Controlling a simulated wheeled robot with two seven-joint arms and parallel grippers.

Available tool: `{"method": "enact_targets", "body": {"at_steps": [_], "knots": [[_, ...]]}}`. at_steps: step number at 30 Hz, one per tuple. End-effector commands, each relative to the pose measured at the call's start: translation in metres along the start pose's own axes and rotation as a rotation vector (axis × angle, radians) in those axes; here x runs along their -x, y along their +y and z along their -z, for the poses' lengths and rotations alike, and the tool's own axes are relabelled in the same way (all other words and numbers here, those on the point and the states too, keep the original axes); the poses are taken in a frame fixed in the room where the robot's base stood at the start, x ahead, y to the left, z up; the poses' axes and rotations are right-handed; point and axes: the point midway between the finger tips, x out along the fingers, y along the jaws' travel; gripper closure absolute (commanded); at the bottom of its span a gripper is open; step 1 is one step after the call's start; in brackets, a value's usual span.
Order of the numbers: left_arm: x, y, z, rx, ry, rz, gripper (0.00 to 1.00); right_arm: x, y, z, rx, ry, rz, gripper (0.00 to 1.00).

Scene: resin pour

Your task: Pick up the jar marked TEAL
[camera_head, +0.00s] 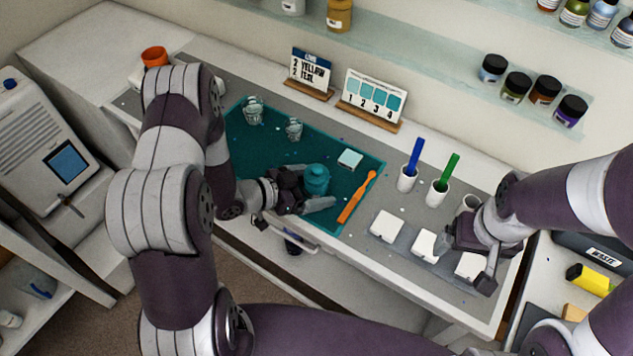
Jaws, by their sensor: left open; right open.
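A small teal jar (316,179) stands on the dark teal mat (250,160) near its front right part. No marking on it is readable from here. My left gripper (318,195) is low at the mat, with its fingers open around or beside the jar; I cannot tell whether they touch it. My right gripper (465,262) is open over the right end of the counter, close to the white square blocks.
An orange tool (356,197) and a pale square (350,159) lie right of the jar. Clear cups (253,110) stand at the mat's back left. Cups with a blue marker (413,157) and a green marker (448,172) stand right. White blocks (386,226) line the front.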

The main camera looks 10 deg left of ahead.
Motion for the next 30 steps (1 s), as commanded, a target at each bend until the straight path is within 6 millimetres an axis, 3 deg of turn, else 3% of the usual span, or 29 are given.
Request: {"method": "enact_targets", "body": {"at_steps": [8,11,15,23,30], "knots": [[-0.009,0.000,0.000,0.000,0.000,0.001,0.08,0.000,0.000,0.000,0.000,0.000,0.000,0.07],[-0.009,0.000,0.000,0.000,0.000,0.001,0.34,0.000,0.000,0.000,0.000,0.000,0.000,0.07],[-0.009,0.000,0.000,0.000,0.000,0.001,0.76,0.000,0.000,0.000,0.000,0.000,0.000,0.07],[-0.008,-0.001,0.002,-0.001,0.001,0.002,0.76,0.000,0.000,0.000,0.000,0.000,0.000,0.07],[0.003,-0.001,0.028,-0.003,0.003,0.003,0.76,-0.001,0.000,0.000,0.000,0.000,0.000,0.07]]}}
